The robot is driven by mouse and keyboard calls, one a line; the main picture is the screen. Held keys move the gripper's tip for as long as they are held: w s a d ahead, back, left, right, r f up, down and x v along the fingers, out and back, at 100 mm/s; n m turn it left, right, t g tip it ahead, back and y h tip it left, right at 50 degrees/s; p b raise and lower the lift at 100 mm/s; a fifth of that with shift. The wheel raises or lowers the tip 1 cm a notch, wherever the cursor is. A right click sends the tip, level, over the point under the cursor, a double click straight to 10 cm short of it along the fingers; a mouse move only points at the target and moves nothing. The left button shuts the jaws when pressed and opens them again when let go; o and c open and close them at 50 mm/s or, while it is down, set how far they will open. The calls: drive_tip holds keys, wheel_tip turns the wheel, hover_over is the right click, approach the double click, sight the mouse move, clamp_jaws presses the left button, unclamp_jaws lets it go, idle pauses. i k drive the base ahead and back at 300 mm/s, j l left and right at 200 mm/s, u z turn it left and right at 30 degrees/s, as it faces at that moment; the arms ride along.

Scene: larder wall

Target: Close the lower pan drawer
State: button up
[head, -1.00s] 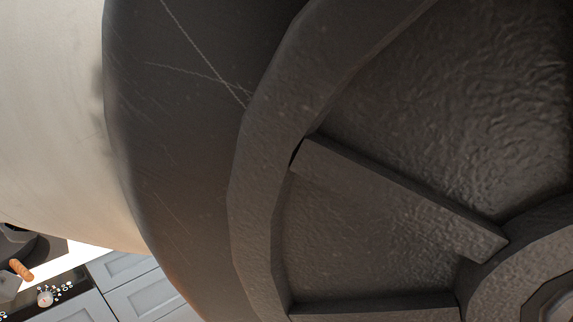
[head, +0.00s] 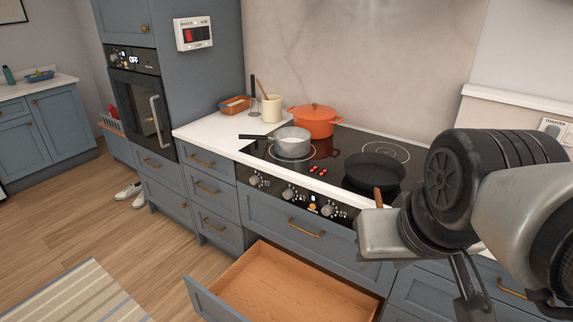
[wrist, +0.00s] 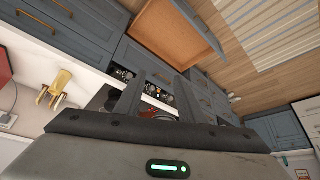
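The lower pan drawer (head: 207,302) below the hob is pulled out, its blue front standing over the floor. Its bare wooden inside shows, and the part in view is empty. Its lower end is cut off by the picture edge. The drawer also shows at the top of the wrist view (wrist: 203,33). My gripper (head: 502,312) hangs at the lower right, to the right of the drawer and apart from it. In the wrist view its two fingers (wrist: 158,88) stand apart with nothing between them.
The drawer above (head: 305,228) is shut. On the hob (head: 345,150) stand a steel saucepan (head: 292,146), a black frying pan (head: 374,171) and an orange pot (head: 315,122).

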sight(267, 284)
drive_tip(key=j+u, duration=0.8)
drive_tip(key=j, duration=0.15)
drive_tip(key=i+j+u, duration=0.15)
drive_tip(key=u, duration=0.25)
